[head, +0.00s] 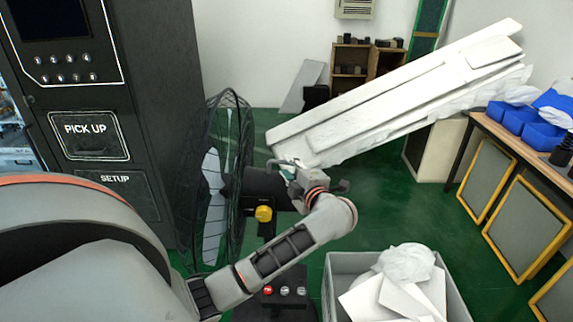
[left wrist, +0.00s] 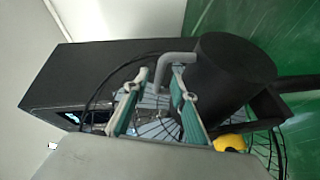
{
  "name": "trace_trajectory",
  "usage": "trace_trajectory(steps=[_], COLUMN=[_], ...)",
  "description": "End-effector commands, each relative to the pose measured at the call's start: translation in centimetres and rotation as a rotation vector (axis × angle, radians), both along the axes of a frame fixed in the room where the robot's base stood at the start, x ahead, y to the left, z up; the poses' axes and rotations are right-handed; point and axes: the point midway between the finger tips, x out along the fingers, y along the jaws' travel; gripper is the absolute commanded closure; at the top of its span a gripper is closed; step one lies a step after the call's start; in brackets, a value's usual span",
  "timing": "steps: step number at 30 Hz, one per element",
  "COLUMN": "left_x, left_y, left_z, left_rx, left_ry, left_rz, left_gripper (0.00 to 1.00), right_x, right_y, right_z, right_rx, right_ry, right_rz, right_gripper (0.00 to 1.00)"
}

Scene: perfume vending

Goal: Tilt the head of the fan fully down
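The fan's round wire cage (head: 228,150) stands upright and faces the black machine on the left. Its dark motor housing (head: 240,182) extends to the right behind the cage and looks about level; it also shows in the left wrist view (left wrist: 232,62). A yellow knob (head: 263,213) sits below the housing. My left gripper (head: 285,168) is at the rear upper side of the housing. In the left wrist view, its teal fingers (left wrist: 152,95) are apart. A bent grey rod (left wrist: 172,58) by the housing shows between the fingertips; contact is unclear. My right gripper is out of view.
The black "PICK UP" machine (head: 110,190) stands close left of the fan. A long white wrapped bundle (head: 400,100) slants behind my gripper. A grey bin (head: 340,268) with white scraps stands at front right. A table (head: 525,150) with blue bins stands at right.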

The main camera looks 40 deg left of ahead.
Motion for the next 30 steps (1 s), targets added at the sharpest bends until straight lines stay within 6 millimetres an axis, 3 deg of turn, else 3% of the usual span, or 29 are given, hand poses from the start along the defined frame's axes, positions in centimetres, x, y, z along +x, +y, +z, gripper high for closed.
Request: trace_trajectory(steps=[7,17,21,30], left_x=[1.2,1.4,1.4,0.9], left_y=[2.6,2.9,2.9,3.4], left_z=[-0.3,-0.3,-0.3,0.2], left_rx=[0.001,0.0,0.0,-0.042], left_ry=[0.0,-0.001,-0.001,-0.034], left_rz=[0.001,0.0,0.0,0.0], left_gripper=[0.74,0.74,1.0,1.0], right_x=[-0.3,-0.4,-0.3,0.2], right_y=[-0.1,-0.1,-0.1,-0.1], right_z=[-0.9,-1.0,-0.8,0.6], right_rx=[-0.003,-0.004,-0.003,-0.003], right_ry=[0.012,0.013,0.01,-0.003], right_rz=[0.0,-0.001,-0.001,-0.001], right_gripper=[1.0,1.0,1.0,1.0])
